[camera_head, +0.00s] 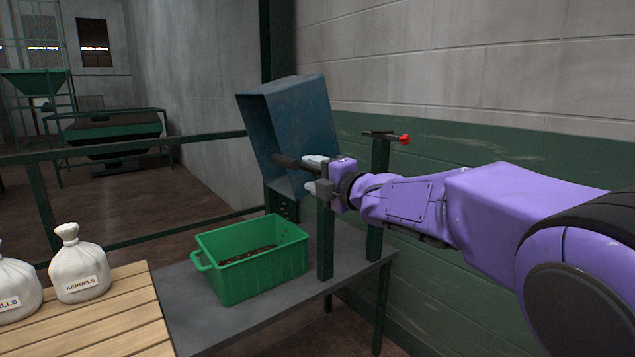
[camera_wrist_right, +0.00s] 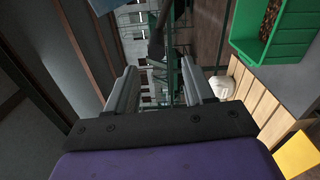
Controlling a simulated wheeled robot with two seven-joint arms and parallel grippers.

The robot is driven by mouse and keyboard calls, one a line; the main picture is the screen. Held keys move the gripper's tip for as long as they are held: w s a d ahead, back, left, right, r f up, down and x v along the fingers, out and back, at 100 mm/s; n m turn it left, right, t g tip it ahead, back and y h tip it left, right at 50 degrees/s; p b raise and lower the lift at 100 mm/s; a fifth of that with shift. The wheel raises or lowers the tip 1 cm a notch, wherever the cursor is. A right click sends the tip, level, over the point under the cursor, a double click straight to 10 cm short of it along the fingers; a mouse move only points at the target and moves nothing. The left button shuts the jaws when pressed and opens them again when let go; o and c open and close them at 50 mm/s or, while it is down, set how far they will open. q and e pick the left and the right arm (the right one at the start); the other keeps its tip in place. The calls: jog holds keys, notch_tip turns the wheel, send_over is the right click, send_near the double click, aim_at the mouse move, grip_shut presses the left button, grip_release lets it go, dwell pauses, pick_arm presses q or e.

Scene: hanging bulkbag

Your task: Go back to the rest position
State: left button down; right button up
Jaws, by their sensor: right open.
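My right gripper (camera_head: 312,173) is open at the end of the purple arm, beside the blue-grey metal chute (camera_head: 300,115). A dark bar (camera_head: 287,161) shows next to its fingers; I cannot tell whether it touches them. In the right wrist view the two fingers (camera_wrist_right: 160,90) stand apart, with nothing clearly held between them. My left gripper is in neither view.
A green crate (camera_head: 255,283) with some brown bits inside stands on the grey table (camera_head: 190,315), below the chute. White sacks, one labelled KERNELS (camera_head: 80,266), stand on a wooden pallet (camera_head: 105,320) at left. A post with a red-tipped lever (camera_head: 403,139) stands behind my right arm.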

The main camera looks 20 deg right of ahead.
jog(key=shift+s+d, duration=0.25)
jog(key=shift+s, duration=0.3)
